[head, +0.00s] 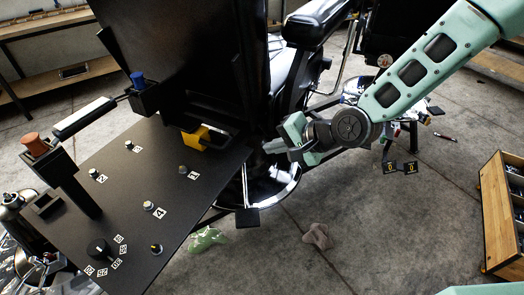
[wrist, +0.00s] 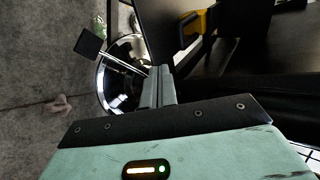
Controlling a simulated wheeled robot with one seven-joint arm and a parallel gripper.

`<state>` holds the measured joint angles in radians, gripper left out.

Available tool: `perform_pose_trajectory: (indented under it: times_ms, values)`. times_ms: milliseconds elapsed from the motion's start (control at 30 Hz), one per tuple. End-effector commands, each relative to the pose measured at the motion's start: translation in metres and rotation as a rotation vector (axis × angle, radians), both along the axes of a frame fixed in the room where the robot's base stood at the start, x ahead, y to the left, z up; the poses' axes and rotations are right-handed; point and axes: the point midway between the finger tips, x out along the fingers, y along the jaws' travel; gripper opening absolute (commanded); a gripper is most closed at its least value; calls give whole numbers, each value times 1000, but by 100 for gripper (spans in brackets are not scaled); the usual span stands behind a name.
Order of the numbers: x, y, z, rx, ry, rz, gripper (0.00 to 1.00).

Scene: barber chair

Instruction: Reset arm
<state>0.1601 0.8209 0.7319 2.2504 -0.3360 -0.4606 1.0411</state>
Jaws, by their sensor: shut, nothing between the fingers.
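My mint-green arm reaches in from the top right in the head view, and my gripper (head: 268,147) points left, close to the right edge of a black panel (head: 140,215). In the wrist view my gripper's fingers (wrist: 160,72) are together with nothing between them. Behind them is the round chrome base (wrist: 118,95) of the barber chair. A yellow part (head: 205,135) is on the black equipment beside the gripper, and it also shows in the wrist view (wrist: 195,27).
The black panel carries numbered knobs, a blue knob (head: 138,80) and an orange-brown knob (head: 35,145). A black chair (head: 320,20) stands behind my gripper. A wooden drawer box (head: 495,210) is at right. Green (head: 207,238) and pinkish (head: 318,236) cloths lie on open floor.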

Motion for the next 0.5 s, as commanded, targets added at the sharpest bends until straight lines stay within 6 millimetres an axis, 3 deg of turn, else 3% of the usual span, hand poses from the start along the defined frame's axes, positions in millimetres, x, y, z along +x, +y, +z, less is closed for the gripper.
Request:
perform_pose_trajectory:
  times_ms: [200, 500]
  values:
    - [-6, -10, 9, 0, -1, 1, 0]
    - [-6, -11, 9, 0, 1, 1, 0]
